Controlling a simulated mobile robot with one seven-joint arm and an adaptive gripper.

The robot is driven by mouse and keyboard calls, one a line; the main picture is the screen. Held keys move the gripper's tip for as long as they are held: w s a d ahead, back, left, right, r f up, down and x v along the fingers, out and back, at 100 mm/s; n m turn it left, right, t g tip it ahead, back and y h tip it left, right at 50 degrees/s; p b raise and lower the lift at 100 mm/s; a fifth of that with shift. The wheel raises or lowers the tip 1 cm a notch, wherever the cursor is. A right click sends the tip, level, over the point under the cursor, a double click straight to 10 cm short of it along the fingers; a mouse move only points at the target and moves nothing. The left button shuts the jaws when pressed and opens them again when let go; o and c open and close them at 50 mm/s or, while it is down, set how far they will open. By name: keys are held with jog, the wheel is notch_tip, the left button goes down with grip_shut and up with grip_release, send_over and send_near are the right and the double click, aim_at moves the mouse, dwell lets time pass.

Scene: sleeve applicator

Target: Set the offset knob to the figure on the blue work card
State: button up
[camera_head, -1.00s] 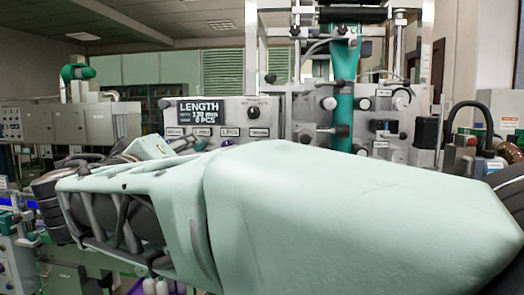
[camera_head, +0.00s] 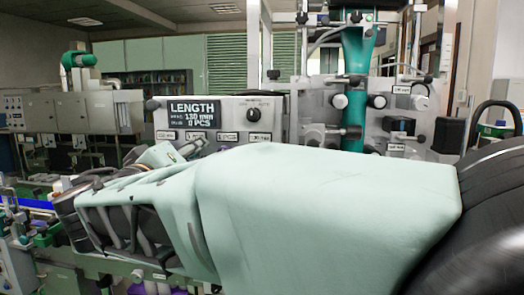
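A grey control panel (camera_head: 222,119) stands behind my arm. Its dark display (camera_head: 193,114) reads "LENGTH", "130 mm" and "0 PCS". A small black knob (camera_head: 253,115) sits on the panel right of the display. Several small labels line the panel's lower part, too small to read surely. I cannot tell which knob is the offset knob. No blue work card can be made out. My pale green arm crosses the foreground and hides what lies below the panel. My gripper's fingers cannot be made out.
Right of the panel is a machine plate (camera_head: 400,112) with rollers and round knobs, and a green vertical web (camera_head: 357,80). Grey cabinets (camera_head: 100,112) and a blue-edged conveyor (camera_head: 30,203) are at the left. A black curved handle (camera_head: 497,104) stands at the right.

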grip_shut()
jog(key=shift+n, duration=0.3)
jog(key=shift+r+n, duration=0.2)
jog(key=shift+n, duration=7.5)
